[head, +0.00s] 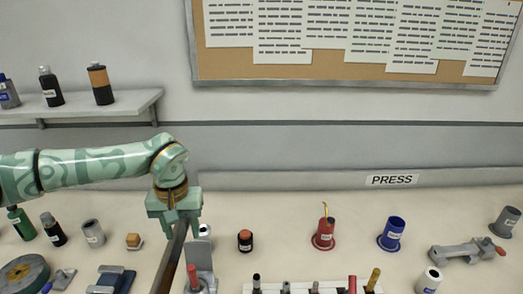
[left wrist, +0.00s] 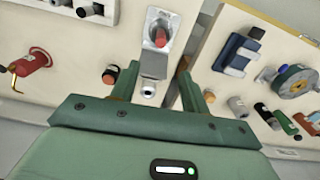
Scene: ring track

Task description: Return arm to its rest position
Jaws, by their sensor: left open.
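My left arm comes in from the left in the head view, its patterned green links raised above the table and bent down at the wrist. My left gripper (head: 180,222) points down over the far part of the table. In the left wrist view its two fingers (left wrist: 157,82) stand apart with nothing held between them. Beyond the fingers lie a grey fixture (left wrist: 154,64) with a red part and a small white-grey cylinder (left wrist: 148,90). Contact with them cannot be told. My right gripper is not in view.
A dark brown strip (head: 171,256) runs forward below the gripper. Nearby stand a black jar with a red top (head: 245,241), a red can (head: 325,233) and a blue can (head: 393,233). Several bottles and tools crowd the left. A wall shelf (head: 130,105) is behind the arm.

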